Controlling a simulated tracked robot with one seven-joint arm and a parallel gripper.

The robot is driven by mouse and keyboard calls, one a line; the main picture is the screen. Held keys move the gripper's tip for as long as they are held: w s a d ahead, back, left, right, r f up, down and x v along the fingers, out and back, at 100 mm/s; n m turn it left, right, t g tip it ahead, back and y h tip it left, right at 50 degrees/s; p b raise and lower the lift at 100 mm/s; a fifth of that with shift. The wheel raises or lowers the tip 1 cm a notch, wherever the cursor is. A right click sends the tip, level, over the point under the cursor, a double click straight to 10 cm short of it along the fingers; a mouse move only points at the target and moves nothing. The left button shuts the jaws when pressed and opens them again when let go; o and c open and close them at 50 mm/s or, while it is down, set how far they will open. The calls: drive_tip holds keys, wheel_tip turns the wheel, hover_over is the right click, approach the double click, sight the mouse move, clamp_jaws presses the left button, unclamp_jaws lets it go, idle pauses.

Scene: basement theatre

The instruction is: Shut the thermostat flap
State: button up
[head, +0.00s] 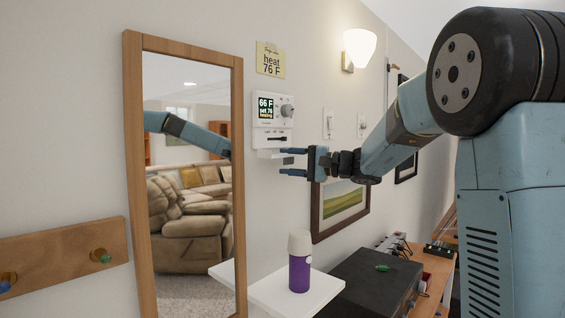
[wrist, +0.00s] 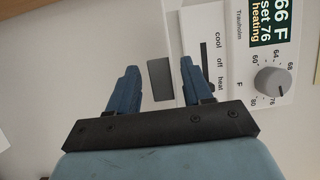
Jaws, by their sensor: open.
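The white thermostat (head: 273,112) is on the wall right of the mirror, its display lit. Its white flap (head: 268,154) juts out at the bottom edge, below the mode slider. My gripper (head: 283,162) is open at the flap, one finger above the other, pointing left. In the wrist view my gripper (wrist: 159,66) has its fingers either side of a small grey rectangle, apparently by the flap. I cannot tell whether either finger touches it. The thermostat also shows there at the upper right (wrist: 228,75), turned sideways, with its knob and slider slot.
A wood-framed mirror (head: 131,150) stands left of the gripper. Below are a white shelf (head: 265,288) with a purple bottle (head: 299,272) and a black box (head: 370,285). A framed picture (head: 317,215) hangs behind my wrist. A yellow note (head: 270,60) is above the thermostat.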

drive_tip(key=shift+x, duration=1.1)
drive_tip(key=shift+c, duration=0.2)
drive_tip(key=c, duration=0.9)
